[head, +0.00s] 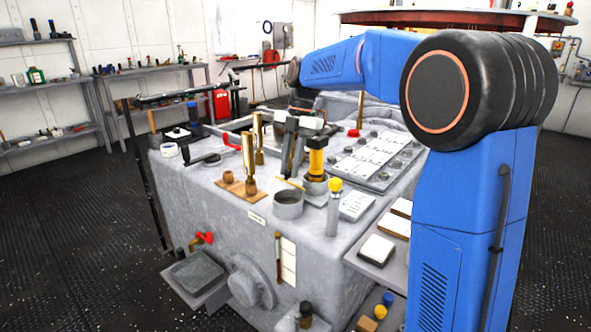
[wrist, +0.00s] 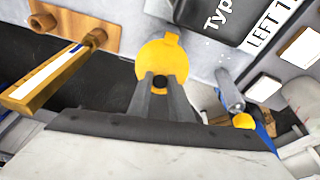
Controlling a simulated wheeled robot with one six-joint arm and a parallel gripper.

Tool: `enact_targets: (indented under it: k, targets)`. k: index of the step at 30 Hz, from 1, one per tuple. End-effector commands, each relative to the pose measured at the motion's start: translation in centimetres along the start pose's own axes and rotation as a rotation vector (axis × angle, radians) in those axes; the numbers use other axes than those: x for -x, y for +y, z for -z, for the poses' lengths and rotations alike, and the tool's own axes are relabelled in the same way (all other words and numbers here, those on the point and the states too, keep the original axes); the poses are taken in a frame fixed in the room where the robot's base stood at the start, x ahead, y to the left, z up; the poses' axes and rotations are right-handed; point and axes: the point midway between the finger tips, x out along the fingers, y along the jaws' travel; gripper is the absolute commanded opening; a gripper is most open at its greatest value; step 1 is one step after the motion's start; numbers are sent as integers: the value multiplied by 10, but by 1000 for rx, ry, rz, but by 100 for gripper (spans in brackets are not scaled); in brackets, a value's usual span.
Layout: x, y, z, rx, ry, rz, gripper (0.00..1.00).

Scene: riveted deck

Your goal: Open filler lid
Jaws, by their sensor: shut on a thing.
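The filler lid is a yellow disc with a small tab (wrist: 163,62) at the centre of the wrist view. In the head view it is a thin yellow edge (head: 291,184), tilted, above a short grey round neck (head: 288,205). The dark inside of the neck partly shows below the lid. My gripper (head: 289,174) points down at the lid from above. In the wrist view the two dark fingers (wrist: 161,82) are close together over the near part of the lid, shut on it. The exact grip point is hidden.
A yellow-and-black cylinder (head: 316,160) stands just right of the fingers. Brass upright pieces (head: 249,165) stand on a wooden plate to the left. A yellow-topped grey post (head: 334,200) is close on the right. A switch panel (head: 372,160) lies behind.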

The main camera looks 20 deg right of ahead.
Motion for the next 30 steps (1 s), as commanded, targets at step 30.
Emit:
enact_targets:
  k: [30]
  targets:
    - [16,-10,-48,-5,-7,10,0]
